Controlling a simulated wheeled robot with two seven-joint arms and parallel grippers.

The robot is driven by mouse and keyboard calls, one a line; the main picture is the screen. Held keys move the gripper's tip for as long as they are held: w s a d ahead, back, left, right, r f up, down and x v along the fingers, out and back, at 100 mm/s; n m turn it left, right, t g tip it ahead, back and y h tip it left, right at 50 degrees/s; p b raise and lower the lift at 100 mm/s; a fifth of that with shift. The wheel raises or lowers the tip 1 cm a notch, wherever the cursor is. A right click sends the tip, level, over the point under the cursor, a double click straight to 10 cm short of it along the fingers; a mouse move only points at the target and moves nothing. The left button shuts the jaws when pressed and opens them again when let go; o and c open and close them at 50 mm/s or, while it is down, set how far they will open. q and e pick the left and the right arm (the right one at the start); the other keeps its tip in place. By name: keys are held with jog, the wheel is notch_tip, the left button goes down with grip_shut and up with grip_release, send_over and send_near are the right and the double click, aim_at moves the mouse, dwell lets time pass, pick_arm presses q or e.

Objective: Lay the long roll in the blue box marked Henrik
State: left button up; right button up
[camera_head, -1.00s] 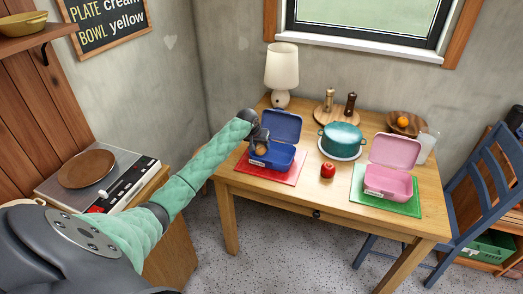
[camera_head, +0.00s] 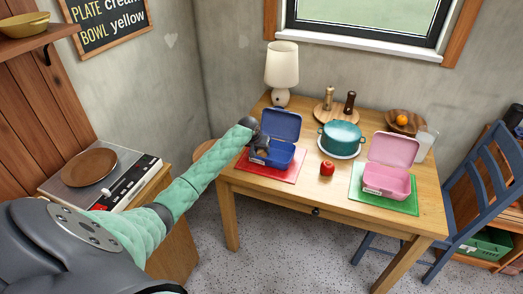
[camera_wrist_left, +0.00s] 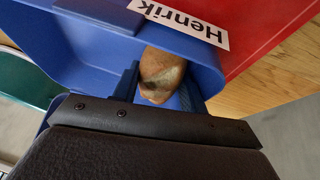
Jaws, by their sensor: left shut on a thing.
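The blue box (camera_head: 285,158) stands open on a red mat (camera_head: 262,173) at the left of the table, its lid (camera_head: 282,124) raised at the back. In the left wrist view the box wall (camera_wrist_left: 85,30) carries a white label (camera_wrist_left: 185,20) reading "Henrik". My left gripper (camera_head: 262,147) is down in the left part of this box. It is shut on the brown roll (camera_wrist_left: 162,75), whose end shows between the fingers, inside the walls. I cannot tell whether the roll touches the floor of the box. My right gripper is not in view.
A red apple (camera_head: 327,169) and a teal pot (camera_head: 341,138) stand right of the box. An open pink box (camera_head: 385,181) is on a green mat (camera_head: 405,206) farther right. A lamp (camera_head: 281,70) stands behind. Bare wood lies along the table's front.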

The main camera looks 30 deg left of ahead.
pick_arm(q)
jog(key=shift+s+d+f, duration=0.1)
jog(key=shift+s+f, duration=0.05)
jog(key=shift+f, duration=0.25)
